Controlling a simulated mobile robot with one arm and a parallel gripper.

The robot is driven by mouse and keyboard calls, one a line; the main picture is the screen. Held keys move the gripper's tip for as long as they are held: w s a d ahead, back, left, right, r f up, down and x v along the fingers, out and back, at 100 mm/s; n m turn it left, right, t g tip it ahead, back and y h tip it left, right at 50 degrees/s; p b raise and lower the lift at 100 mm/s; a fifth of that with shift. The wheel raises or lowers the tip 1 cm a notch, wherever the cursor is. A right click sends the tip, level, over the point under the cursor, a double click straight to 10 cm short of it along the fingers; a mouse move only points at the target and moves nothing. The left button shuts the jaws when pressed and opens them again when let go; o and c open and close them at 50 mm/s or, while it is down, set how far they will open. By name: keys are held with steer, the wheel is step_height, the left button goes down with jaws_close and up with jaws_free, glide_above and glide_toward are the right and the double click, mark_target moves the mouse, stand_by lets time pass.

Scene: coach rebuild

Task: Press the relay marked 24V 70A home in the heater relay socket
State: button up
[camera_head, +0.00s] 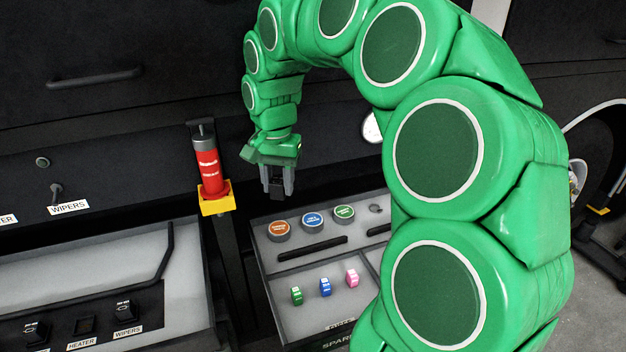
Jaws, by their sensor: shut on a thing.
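My gripper (278,190) hangs pointing down at the picture's centre left, above the back of the spares tray. It is shut on a small dark block, likely the relay (276,186), mostly hidden between the fingers; I cannot read its marking. The heater relay socket (86,325) is a dark square opening above the HEATER label on the black panel at lower left. It looks empty. My gripper is well to the right of and above it, with the relay apart from the socket.
Black relays stand at the left (36,333) and at WIPERS (124,309), beside the heater socket. The grey spares tray (300,262) holds coloured fuses and round tins. A red extinguisher (207,170) in a yellow holder stands between gripper and panel. A bent black bar (168,250) crosses the grey housing.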

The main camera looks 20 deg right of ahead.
steer(key=s+a+r+n, duration=0.3)
steer(key=s+a, duration=0.1)
steer(key=a, duration=0.7)
steer(key=s+a+r+n, duration=0.2)
steer(key=s+a+n, duration=0.15)
steer(key=a, duration=0.75)
steer(key=w+a+f+n, duration=0.2)
steer(key=a+f+n, duration=0.7)
steer(key=a, duration=0.4)
steer(key=w+a+f+n, duration=0.2)
steer(key=a+f+n, duration=0.7)
steer(key=a, duration=0.4)
steer(key=shift+a+f, duration=0.3)
steer(key=shift+f, duration=0.4)
steer(key=shift+w+f, duration=0.1)
steer(key=shift+f, duration=0.05)
steer(key=shift+f, duration=3.35)
steer(key=shift+f, duration=0.5)
